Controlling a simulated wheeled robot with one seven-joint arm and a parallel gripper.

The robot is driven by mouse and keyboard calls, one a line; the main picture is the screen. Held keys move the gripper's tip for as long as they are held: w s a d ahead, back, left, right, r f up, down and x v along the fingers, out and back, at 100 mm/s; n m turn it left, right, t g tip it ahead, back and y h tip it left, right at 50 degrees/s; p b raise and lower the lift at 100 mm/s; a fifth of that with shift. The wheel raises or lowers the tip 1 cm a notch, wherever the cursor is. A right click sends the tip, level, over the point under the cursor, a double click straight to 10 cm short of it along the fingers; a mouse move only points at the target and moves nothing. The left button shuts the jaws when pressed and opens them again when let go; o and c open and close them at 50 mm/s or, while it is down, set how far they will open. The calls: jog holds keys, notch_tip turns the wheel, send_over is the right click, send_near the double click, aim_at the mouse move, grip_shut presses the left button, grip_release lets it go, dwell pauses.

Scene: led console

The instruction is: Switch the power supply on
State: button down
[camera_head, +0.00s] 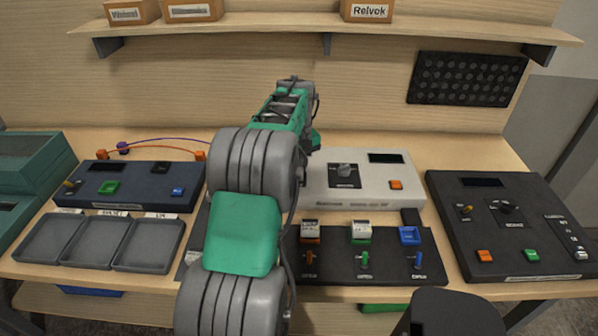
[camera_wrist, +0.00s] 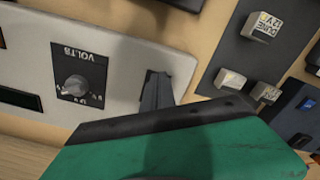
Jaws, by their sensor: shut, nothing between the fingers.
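The power supply (camera_head: 405,175) is the light grey unit at the back middle of the bench. In the head view it shows a dark display (camera_head: 386,158), a grey knob (camera_head: 345,170) and an orange button (camera_head: 396,185); my arm hides its left part. In the wrist view the same light panel (camera_wrist: 118,75) carries the knob marked VOLTS (camera_wrist: 75,85). My gripper (camera_wrist: 156,82) is shut and empty, with its fingers over a small dark plate near the panel's end. The fingers hide most of that plate, and I cannot tell whether they touch it.
A dark blue console (camera_head: 140,172) stands left, with grey trays (camera_head: 90,237) before it. A black console (camera_head: 510,190) stands right. A low black panel (camera_head: 335,268) with coloured levers lies in front. A shelf (camera_head: 290,38) with boxes runs above.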

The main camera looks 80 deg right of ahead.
jog(key=shift+w+d+p, duration=0.2)
jog(key=shift+d+p, duration=0.4)
jog(key=shift+d, duration=0.3)
jog(key=shift+r, duration=0.1)
notch_tip(320, 180, up, 7)
jog(key=p, duration=0.4)
jog(key=shift+a, duration=0.4)
jog(key=shift+s, duration=0.1)
